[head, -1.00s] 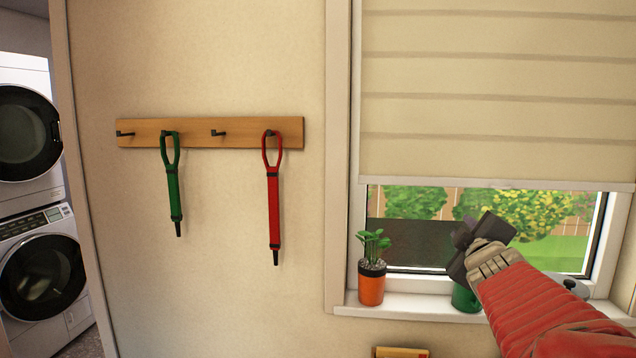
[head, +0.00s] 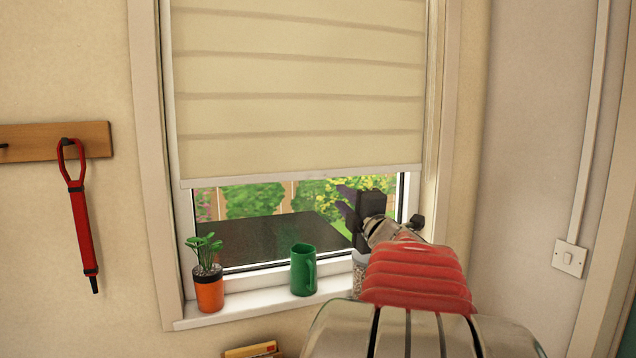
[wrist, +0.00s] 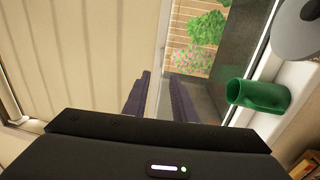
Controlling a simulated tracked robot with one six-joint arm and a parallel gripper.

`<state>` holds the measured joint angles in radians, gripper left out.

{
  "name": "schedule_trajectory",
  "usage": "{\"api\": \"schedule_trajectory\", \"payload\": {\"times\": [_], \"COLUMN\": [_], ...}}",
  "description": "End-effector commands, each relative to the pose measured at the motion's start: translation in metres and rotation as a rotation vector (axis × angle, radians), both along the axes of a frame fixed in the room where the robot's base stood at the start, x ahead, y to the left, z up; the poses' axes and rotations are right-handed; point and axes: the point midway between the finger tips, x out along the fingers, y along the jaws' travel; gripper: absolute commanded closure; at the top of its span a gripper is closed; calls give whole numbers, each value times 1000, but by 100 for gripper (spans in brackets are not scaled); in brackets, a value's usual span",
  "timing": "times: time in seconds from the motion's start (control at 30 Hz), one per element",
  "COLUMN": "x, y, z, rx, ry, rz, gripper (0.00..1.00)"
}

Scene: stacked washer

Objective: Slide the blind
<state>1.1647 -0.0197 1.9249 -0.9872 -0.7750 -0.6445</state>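The cream blind (head: 300,95) hangs over the upper part of the window, and its pale bottom rail (head: 300,176) sits above a strip of open glass. It also fills the left of the wrist view (wrist: 85,50). My gripper (head: 346,203) is in front of the glass, just below the right half of the rail. Its two dark fingers are apart. In the wrist view the rail (wrist: 162,50) runs toward the space between the fingers (wrist: 158,85). I cannot tell whether they touch it.
A potted plant (head: 209,288) and a green mug (head: 303,270) stand on the white sill (head: 250,303). A jar (head: 358,277) is partly hidden behind my arm. A light switch (head: 570,258) is on the right wall.

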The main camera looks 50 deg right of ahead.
Motion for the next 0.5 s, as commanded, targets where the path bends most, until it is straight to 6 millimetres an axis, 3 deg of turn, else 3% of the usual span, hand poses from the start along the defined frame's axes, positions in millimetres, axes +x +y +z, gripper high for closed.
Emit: {"api": "schedule_trajectory", "payload": {"times": [0.27, 0.5], "x": [16, 43], "y": [-8, -25], "z": [2, 5], "rx": [1, 2], "ry": [0, 0], "rz": [2, 1], "gripper": [75, 75]}}
